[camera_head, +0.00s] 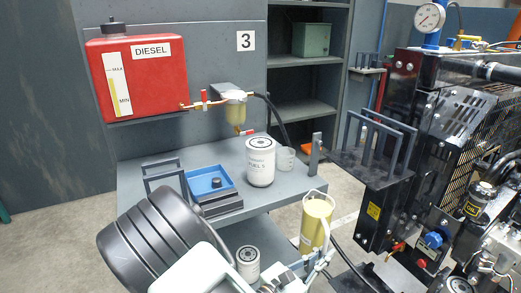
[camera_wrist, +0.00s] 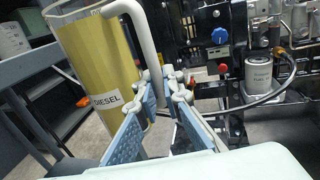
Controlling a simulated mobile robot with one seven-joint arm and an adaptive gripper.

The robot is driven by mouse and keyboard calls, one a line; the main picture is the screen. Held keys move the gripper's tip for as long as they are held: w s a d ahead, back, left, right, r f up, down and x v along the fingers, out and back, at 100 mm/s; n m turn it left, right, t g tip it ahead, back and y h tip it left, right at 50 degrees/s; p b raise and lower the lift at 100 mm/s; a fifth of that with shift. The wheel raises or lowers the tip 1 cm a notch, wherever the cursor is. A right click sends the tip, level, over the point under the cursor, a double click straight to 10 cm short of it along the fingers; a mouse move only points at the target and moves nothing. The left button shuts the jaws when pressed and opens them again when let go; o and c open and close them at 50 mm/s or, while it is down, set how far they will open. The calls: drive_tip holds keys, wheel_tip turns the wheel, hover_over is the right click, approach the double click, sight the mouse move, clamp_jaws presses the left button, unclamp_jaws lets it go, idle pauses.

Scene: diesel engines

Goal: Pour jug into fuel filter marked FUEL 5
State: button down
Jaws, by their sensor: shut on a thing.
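A clear jug (camera_head: 318,220) of yellow liquid stands near upright in front of the bench in the head view. In the wrist view the jug (camera_wrist: 92,62) shows a DIESEL label and a pale curved handle (camera_wrist: 147,45). My gripper (camera_head: 322,262) is shut on the handle; its blue-padded fingers (camera_wrist: 166,92) meet at the handle's lower part in the wrist view. The white fuel filter marked FUEL 5 (camera_head: 260,162) stands upright on the grey bench, left of and beyond the jug.
A red diesel tank (camera_head: 137,75) hangs above the bench (camera_head: 140,172). Another filter (camera_head: 248,262) is lower down. The engine (camera_head: 440,130) stands at right.

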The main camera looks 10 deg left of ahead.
drive_tip(key=w+d+r+m+g+h, duration=0.1)
drive_tip(key=w+d+r+g+h, duration=0.1)
drive_tip(key=r, duration=0.4)
drive_tip(key=w+d, duration=0.1)
drive_tip(key=d, duration=0.1)
drive_tip(key=shift+d+r+m, duration=0.15)
drive_tip(key=shift+d+m, duration=0.15)
drive_tip(key=shift+m, duration=0.1)
drive_tip(key=shift+s, duration=0.3)
